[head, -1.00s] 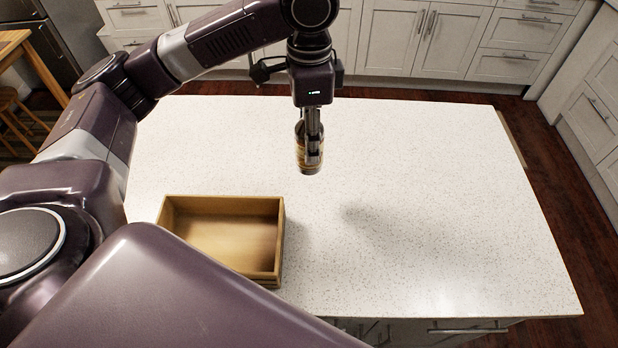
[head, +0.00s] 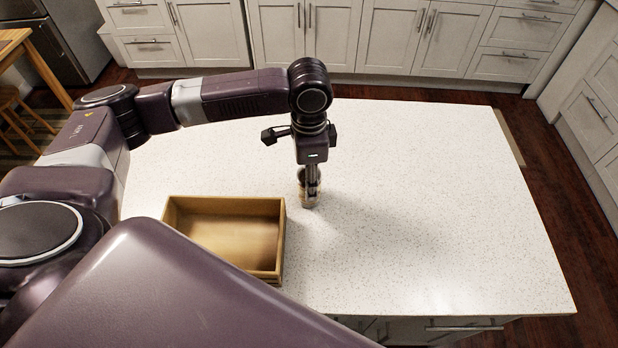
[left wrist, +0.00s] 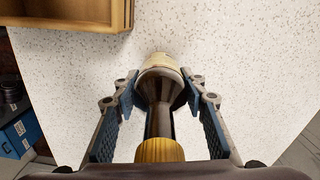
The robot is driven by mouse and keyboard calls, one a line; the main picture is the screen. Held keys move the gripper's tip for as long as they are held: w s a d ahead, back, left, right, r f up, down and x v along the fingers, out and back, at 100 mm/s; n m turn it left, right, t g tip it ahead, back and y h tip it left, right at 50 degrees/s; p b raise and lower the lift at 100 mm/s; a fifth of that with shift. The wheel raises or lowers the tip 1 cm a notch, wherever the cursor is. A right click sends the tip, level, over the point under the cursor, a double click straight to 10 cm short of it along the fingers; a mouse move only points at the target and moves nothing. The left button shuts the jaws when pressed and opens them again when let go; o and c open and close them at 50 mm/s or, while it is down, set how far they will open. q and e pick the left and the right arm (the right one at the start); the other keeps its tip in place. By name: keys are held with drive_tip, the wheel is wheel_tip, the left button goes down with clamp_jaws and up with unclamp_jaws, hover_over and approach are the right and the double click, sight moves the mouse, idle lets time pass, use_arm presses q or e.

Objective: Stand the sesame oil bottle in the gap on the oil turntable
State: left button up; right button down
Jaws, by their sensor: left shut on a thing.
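The sesame oil bottle (head: 311,200) is dark with a pale label band and a yellow cap. It stands about upright between the fingers of my left gripper (head: 312,186), right of the wooden box. In the left wrist view the bottle (left wrist: 160,88) lies between the two blue-padded fingers of the left gripper (left wrist: 161,100), cap toward the camera. The gripper is shut on it. The bottle's base is at or just above the white counter; I cannot tell whether it touches. No oil turntable shows in either view. My right gripper is not in view.
An open, empty wooden box (head: 275,250) stands on the white speckled counter (head: 440,210), left of the bottle. Its edge also shows in the left wrist view (left wrist: 75,24). The counter to the right is clear. White cabinets (head: 410,40) line the back.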

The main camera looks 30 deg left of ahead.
use_arm(q)
drive_tip(key=o, duration=1.5)
drive_tip(key=shift+f, duration=0.1)
